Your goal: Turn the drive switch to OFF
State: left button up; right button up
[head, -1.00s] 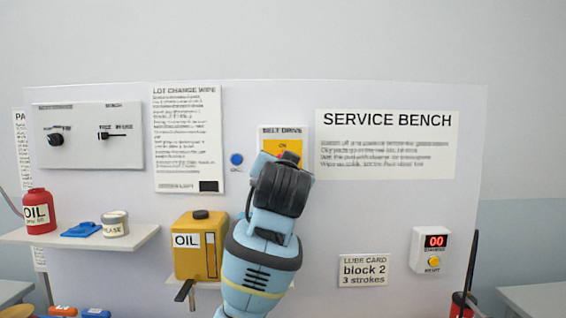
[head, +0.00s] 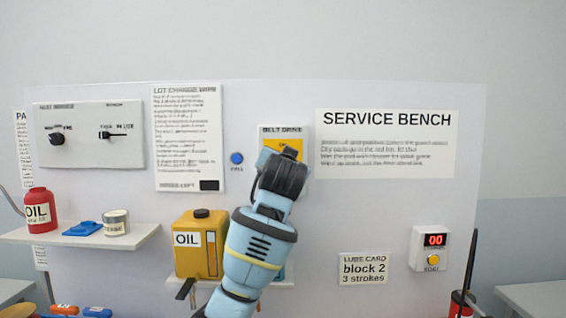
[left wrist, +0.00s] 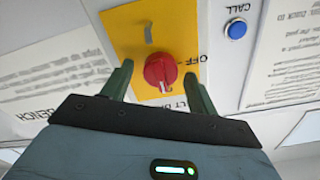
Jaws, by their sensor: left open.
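The drive switch is a red round knob (left wrist: 160,70) on a yellow plate (left wrist: 128,30), on the panel marked BELT DRIVE (head: 282,130). In the left wrist view its pale mark points to the bottom of the picture, towards the panel's title. The word OFF (left wrist: 197,66) shows to the right of the knob there. My left gripper (left wrist: 159,74) is open, its two green fingers on either side of the knob with a small gap at each. In the head view my left arm hides the knob and fingertips. My right gripper is not in view.
A blue CALL button (head: 236,158) sits close left of the panel. A yellow oil can (head: 196,250) stands below on a small shelf. A lube card (head: 363,269) and a counter box with red digits (head: 430,249) are to the right. The wall between is clear.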

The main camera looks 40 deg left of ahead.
pick_arm(q)
jog(key=shift+c, duration=0.3)
jog(key=c, duration=0.9)
jog(key=shift+c, duration=0.2)
jog(key=shift+n, duration=0.4)
jog(key=n, duration=0.3)
jog(key=shift+n, duration=0.3)
jog(key=n, duration=0.9)
jog(key=shift+s, duration=0.1)
jog(key=shift+a+n, duration=0.1)
jog(key=shift+n, duration=2.2)
